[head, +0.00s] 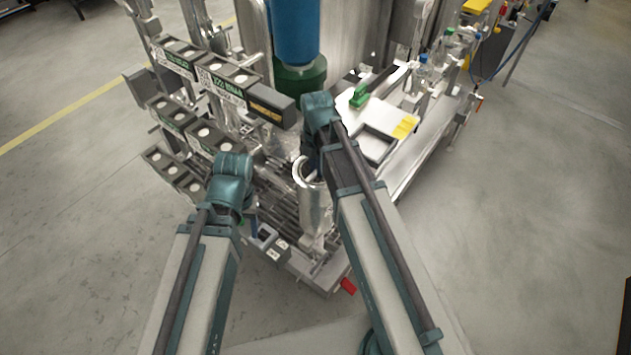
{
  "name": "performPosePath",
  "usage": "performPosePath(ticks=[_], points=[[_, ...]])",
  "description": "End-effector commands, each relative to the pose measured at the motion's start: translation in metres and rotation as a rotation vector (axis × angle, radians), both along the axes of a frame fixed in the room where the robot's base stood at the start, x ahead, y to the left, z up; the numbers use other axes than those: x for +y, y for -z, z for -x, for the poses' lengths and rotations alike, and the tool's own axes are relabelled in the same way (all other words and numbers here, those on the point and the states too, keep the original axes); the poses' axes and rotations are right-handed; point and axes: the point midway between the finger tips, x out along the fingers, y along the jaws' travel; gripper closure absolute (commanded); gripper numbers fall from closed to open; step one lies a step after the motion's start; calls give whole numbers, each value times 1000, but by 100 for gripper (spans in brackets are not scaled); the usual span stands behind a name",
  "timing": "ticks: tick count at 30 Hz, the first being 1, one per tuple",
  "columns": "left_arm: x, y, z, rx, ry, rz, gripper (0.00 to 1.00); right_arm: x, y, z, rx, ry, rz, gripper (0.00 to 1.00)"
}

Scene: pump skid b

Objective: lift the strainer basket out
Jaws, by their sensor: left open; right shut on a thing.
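The strainer housing (316,208) is a pale metal cylinder, upright near the front of the skid. A bright rim (299,172) shows at its open top. My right gripper (311,166) points down at this mouth, largely hidden by its own wrist. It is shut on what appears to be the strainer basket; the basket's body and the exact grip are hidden. I cannot tell how far the basket sits inside. My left gripper (251,226) is open, left of the housing and apart from it, mostly hidden behind its wrist.
A rack of dark labelled boxes (217,82) stands at the left, close to my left arm. A blue and green column (297,60) rises behind. A pale bench with a tray (372,146), a green item (358,96) and bottles lies right. Open floor surrounds the skid.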

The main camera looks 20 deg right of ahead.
Motion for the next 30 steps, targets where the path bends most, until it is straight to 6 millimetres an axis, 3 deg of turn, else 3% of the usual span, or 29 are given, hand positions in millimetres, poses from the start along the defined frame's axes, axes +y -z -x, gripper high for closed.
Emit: performPosePath(ticks=[14,30], points=[[0,-6,0,0,0,0,43,0,-6,0,0,0,0,100],[0,-37,0,0,0,0,43,0,-37,0,0,0,0,100]])
